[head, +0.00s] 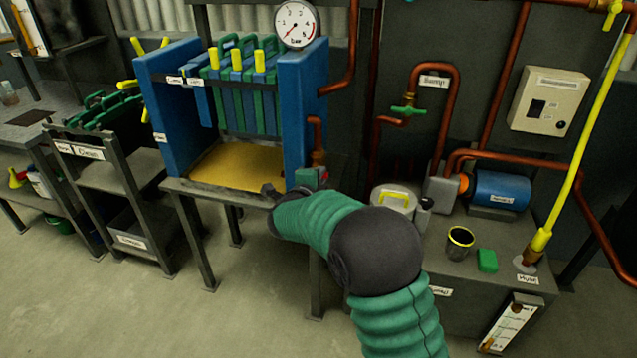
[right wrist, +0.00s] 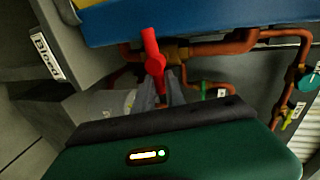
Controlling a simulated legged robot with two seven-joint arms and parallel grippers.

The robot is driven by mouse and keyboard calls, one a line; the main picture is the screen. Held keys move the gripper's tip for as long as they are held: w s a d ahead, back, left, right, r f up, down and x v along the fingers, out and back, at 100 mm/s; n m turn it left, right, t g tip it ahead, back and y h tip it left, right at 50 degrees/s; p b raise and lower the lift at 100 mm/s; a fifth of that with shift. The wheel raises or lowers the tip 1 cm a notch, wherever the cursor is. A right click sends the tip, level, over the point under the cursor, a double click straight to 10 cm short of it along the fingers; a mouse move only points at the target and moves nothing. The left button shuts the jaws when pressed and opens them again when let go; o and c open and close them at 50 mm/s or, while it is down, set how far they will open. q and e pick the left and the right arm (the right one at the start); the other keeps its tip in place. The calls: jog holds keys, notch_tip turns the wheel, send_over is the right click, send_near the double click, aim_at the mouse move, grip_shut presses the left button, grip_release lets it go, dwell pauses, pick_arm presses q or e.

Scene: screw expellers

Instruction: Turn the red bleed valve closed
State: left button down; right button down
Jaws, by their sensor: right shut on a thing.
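The red bleed valve's handle (right wrist: 152,48) stands out from the copper piping in the right wrist view, with a brass-coloured fitting (right wrist: 178,54) beside it. My right gripper (right wrist: 161,78) is shut on the lower end of the handle, its grey fingers around it. In the head view my right gripper (head: 319,177) is at the right front leg of the blue press frame, mostly hidden by my own arm. Only a small bit of red (head: 324,173) shows there. My left gripper is in neither view.
The blue press frame (head: 305,105) with a gauge (head: 296,24) stands just above the valve. A pump bench (head: 430,250) with copper pipes lies to the right. The front floor is clear.

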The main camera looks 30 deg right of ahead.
jog(key=shift+s+f+m+b, duration=0.1)
jog(key=shift+f+m+b, duration=0.25)
jog(key=shift+m, duration=0.05)
jog(key=c, duration=1.4)
grip_release()
jog(key=shift+r, duration=0.1)
jog(key=p+v, duration=0.5)
jog(key=v, duration=1.1)
jog(key=shift+s+a, duration=0.15)
jog(key=shift+s, duration=0.25)
